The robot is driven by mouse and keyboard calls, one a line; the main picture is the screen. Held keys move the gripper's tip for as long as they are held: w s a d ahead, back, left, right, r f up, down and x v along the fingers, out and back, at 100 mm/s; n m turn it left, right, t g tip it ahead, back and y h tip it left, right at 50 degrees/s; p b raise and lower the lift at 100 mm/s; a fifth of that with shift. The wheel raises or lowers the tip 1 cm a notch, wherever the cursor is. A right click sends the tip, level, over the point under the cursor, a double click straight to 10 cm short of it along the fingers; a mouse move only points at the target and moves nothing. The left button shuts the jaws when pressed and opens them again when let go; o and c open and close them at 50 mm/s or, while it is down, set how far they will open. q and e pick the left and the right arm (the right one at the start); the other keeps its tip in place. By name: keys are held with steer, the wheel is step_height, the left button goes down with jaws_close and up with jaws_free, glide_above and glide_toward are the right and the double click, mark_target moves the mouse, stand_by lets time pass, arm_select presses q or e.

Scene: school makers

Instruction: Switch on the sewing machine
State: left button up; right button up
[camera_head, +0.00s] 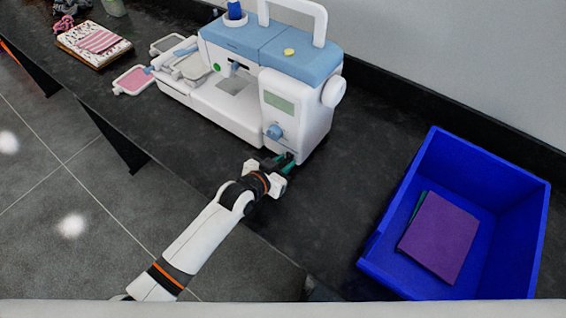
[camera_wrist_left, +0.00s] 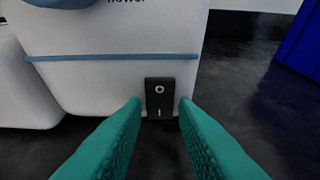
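The sewing machine (camera_head: 285,85) is white with a light blue top and stands on the dark counter. In the left wrist view its white lower body (camera_wrist_left: 110,75) fills much of the picture, with a blue stripe. A black rocker switch (camera_wrist_left: 159,97) with a circle and a line mark sits low on that face. My left gripper (camera_head: 282,163) is at the machine's lower front right corner. Its teal fingers (camera_wrist_left: 158,125) are apart with nothing between them, one on each side of the switch in that view. I cannot tell whether they touch the machine. My right gripper is not in view.
A blue bin (camera_head: 395,215) with purple and green flat pieces stands to the right on the counter (camera_head: 325,205). Embroidery frames (camera_head: 133,80) lie left of the machine. Folded fabric (camera_head: 95,43) lies farther left. The counter between machine and bin is clear.

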arm_select(q)
jaws_close()
steer(key=f+t+h+b, duration=0.1)
steer(key=b, duration=0.4)
steer(key=shift+f+t, duration=0.2)
steer(key=shift+t, duration=0.1)
steer(key=shift+r+t+h+b, duration=0.15)
steer(key=shift+t+h+b, duration=0.15)
steer(key=shift+b, duration=0.1)
steer(key=shift+r, duration=0.1)
steer(key=shift+o, duration=2.2)
jaws_free()
steer(key=v, duration=1.2)
